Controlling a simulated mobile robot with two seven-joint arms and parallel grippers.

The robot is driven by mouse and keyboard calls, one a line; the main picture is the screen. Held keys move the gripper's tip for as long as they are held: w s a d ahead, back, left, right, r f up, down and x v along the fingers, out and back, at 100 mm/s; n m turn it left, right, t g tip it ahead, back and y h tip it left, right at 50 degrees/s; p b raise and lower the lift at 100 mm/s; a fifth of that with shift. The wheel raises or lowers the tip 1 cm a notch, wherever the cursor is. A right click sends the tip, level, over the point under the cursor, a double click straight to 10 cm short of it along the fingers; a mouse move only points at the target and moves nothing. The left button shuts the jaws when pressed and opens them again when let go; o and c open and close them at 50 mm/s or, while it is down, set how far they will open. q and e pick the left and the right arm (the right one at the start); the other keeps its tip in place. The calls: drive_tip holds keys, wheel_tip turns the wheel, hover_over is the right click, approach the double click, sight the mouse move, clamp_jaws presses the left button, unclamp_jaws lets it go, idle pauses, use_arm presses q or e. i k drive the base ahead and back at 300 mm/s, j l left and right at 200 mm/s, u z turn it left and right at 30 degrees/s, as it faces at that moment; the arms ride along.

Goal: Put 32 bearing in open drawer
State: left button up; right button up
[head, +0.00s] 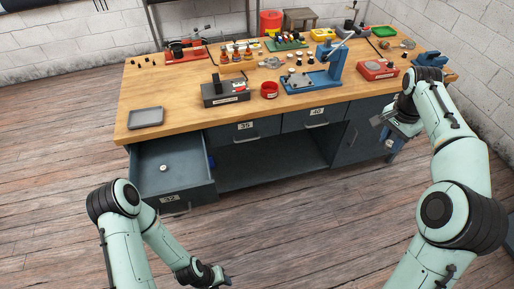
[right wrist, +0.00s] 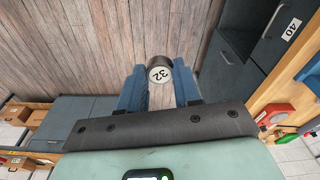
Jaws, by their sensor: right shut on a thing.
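The bearing (right wrist: 160,71), a small dark cylinder with a white end face marked 32, is between the blue fingers of my right gripper (right wrist: 160,88) in the right wrist view, near their tips. My right gripper (head: 391,145) is shut on it, in the air in front of the right end of the workbench in the head view. The bearing cannot be made out there. The open drawer (head: 186,190), labelled 32, is pulled out at the bench's left end. A small pale round part (head: 163,168) lies inside it. My left gripper (head: 222,281) is low at the bottom edge; its jaws are unclear.
The wooden workbench (head: 175,90) carries a grey tray (head: 146,117), a grey box (head: 225,94), a red cup (head: 269,90) and a blue press (head: 328,66). Shut drawers 35 (head: 262,127) and 40 (head: 335,113) are right of the open drawer. The floor before the bench is clear.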

sight(187, 177)
drive_tip(key=k+j+u, duration=0.15)
drive_tip(key=j+u, duration=0.2)
drive_tip(key=k+j+u, duration=0.15)
drive_tip(key=j+u, duration=0.2)
